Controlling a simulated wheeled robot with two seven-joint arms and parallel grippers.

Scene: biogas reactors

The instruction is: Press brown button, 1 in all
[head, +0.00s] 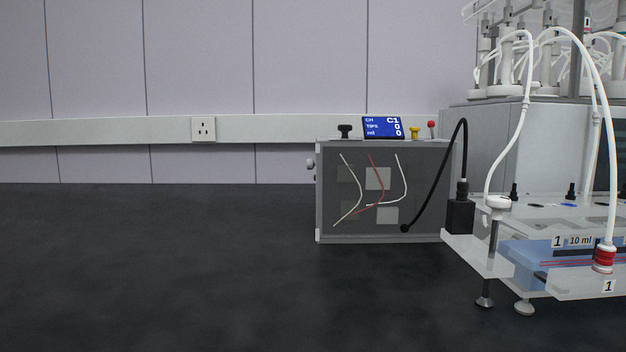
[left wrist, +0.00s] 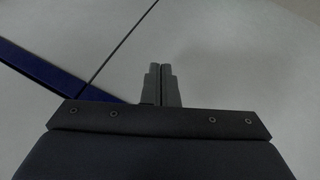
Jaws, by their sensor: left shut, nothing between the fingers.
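A yellow-brown knob-like button (head: 415,133) stands on top of the grey control box (head: 333,220), just right of its small blue display (head: 383,128). No other button in view looks brown. A red-topped button (head: 431,126) is to its right and a black knob (head: 345,131) is left of the display. My left gripper (left wrist: 160,68) shows only in the left wrist view, shut and empty, above a pale grey surface. Neither gripper is in the head view, so its distance from the button cannot be told.
The reactor apparatus (head: 540,120) with white tubes stands right of the box. A black cable (head: 440,180) arches from the box's face to it. The dark worktop (head: 150,260) is clear on the left. A socket (head: 203,129) is on the back wall.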

